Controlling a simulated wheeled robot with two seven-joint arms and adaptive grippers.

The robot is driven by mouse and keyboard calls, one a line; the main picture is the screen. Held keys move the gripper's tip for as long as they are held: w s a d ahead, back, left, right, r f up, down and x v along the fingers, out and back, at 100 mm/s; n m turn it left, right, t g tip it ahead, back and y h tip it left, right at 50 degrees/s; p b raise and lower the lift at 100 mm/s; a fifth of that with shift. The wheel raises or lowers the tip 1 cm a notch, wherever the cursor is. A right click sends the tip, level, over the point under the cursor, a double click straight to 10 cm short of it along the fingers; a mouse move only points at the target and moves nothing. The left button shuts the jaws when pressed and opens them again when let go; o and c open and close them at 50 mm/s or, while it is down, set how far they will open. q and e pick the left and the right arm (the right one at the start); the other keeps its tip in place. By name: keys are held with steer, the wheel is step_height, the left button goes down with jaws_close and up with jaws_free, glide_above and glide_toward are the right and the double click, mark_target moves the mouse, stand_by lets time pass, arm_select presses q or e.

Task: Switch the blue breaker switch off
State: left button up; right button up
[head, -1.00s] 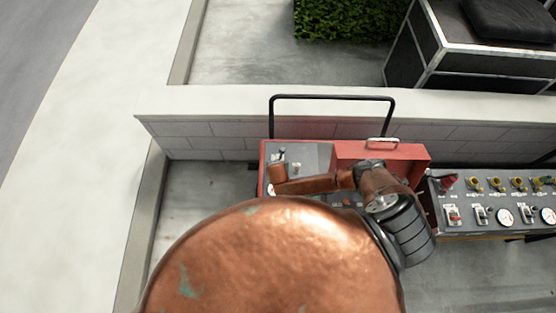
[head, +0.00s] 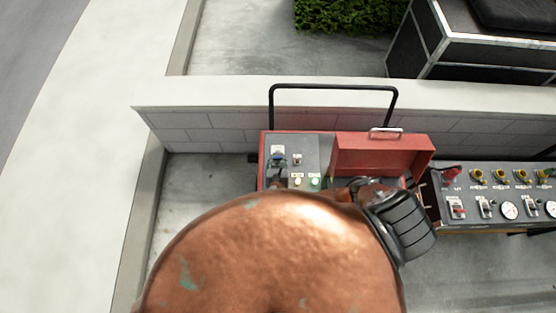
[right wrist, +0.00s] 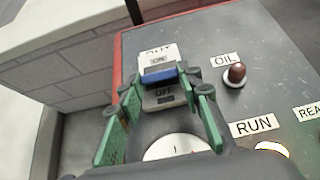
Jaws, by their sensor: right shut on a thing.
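The blue breaker switch (right wrist: 160,75) is a blue handle on a pale plate marked ON above and OFF below. The handle sits between these two labels in the right wrist view. It also shows small at the upper left of the red-cased panel in the head view (head: 278,158). My right gripper (right wrist: 161,82) has its green-padded fingers on either side of the handle and is shut on it. In the head view the gripper (head: 277,174) is small and partly hidden behind my copper arm. My left gripper is not in view.
An OIL lamp (right wrist: 234,75) and a RUN label (right wrist: 255,126) are right of the switch. A raised red lid (head: 375,150) is beside the panel. A second panel (head: 500,190) with gauges and switches stands at right. A low block wall (head: 210,130) runs behind.

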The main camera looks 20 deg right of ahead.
steer(key=shift+d, duration=0.1)
steer(key=o, duration=1.2)
steer(key=shift+c, duration=0.2)
steer(key=v, duration=1.2)
